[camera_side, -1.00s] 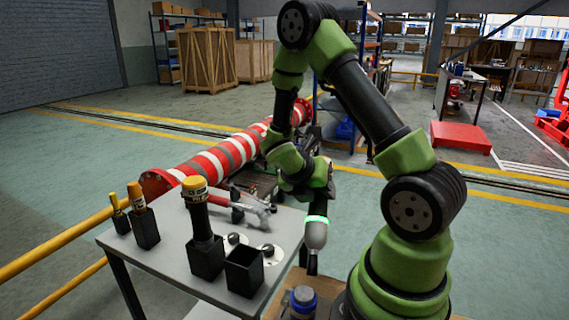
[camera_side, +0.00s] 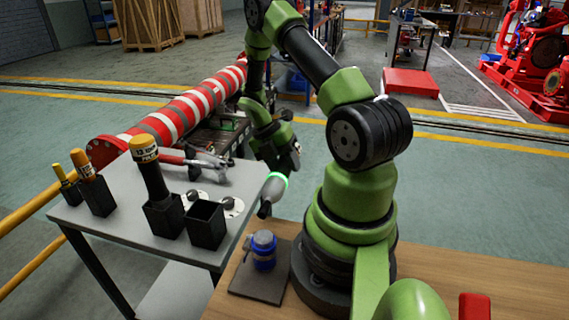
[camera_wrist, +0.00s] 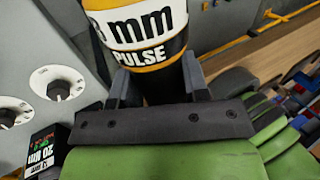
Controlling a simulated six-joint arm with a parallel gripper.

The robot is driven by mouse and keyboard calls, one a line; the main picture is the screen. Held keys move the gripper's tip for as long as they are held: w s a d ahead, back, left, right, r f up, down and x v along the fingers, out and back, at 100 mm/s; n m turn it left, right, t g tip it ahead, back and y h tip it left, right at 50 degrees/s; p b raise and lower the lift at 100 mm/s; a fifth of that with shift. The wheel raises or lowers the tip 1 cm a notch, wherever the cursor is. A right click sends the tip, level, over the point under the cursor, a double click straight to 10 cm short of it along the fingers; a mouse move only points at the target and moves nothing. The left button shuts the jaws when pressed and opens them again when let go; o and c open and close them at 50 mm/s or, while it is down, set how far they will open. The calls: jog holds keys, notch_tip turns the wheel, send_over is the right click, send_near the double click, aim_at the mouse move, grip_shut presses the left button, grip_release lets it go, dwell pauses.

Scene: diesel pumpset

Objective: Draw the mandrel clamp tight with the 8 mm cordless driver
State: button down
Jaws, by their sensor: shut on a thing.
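My gripper (camera_wrist: 160,88) is shut on a cordless driver (camera_wrist: 150,50) in the wrist view. It has a black body and a yellow and white band; the label reads "mm PULSE", and its figure looks like an 8. In the side view my gripper (camera_side: 267,198) is near the bench's right edge, beside an empty square black holder (camera_side: 204,230). The driver's bit cannot be made out.
Another yellow-capped driver (camera_side: 150,165) and two smaller handled tools stand in black holders on the grey bench (camera_side: 135,220). Dials (camera_wrist: 57,85) lie near a "20 Nm" label (camera_wrist: 42,152). A red and white striped pipe (camera_side: 180,115) runs behind. The wooden tabletop (camera_side: 450,260) is mostly clear.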

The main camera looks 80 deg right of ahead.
aim_at(275, 171)
jog(key=shift+r, duration=0.1)
jog(key=shift+a, duration=2.9)
dwell(1.3)
jog(key=shift+d, duration=0.1)
dwell(1.1)
jog(key=shift+d, duration=2.6)
